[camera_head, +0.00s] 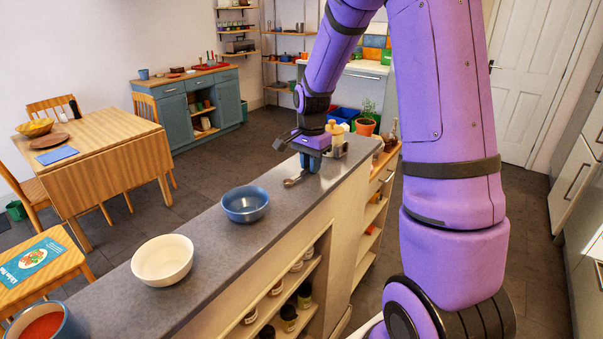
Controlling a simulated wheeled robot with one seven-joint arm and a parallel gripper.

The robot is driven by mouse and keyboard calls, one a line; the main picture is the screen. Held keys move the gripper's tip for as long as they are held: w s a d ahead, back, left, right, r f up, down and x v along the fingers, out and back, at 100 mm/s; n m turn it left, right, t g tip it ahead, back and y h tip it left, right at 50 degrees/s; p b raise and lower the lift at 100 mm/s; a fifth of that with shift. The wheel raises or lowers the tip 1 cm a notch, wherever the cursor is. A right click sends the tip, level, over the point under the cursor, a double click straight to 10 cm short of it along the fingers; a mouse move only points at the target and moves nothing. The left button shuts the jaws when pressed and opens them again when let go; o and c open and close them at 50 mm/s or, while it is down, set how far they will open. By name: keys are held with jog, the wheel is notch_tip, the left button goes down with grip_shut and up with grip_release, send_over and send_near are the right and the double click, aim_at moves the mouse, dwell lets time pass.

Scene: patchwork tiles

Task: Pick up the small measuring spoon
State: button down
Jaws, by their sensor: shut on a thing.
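The small measuring spoon (293,181) is a small metallic shape low over the grey counter (222,233), to the right of the blue bowl. My gripper (311,168) points down over the counter and is shut on the spoon. The spoon's bowl end sticks out to the left of the fingers, and the rest is hidden by them. I cannot tell whether the spoon still touches the counter.
A blue bowl (245,204), a white bowl (162,260) and a pot of red contents (42,324) stand along the counter. Several small items, including a wooden-coloured one (337,134), stand behind my gripper. Jars (289,312) fill shelves below. A wooden table (95,165) stands left.

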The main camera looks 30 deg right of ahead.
jog(key=shift+r, duration=0.8)
notch_tip(320, 180, up, 2)
jog(key=shift+r, duration=0.1)
jog(key=s+a, duration=0.2)
jog(key=s, duration=0.5)
jog(key=s+a+r, duration=0.1)
jog(key=s+a, duration=0.1)
jog(key=s, duration=0.6)
jog(key=shift+s+a, duration=0.2)
jog(key=shift+a, duration=0.05)
jog(key=shift+r, duration=0.1)
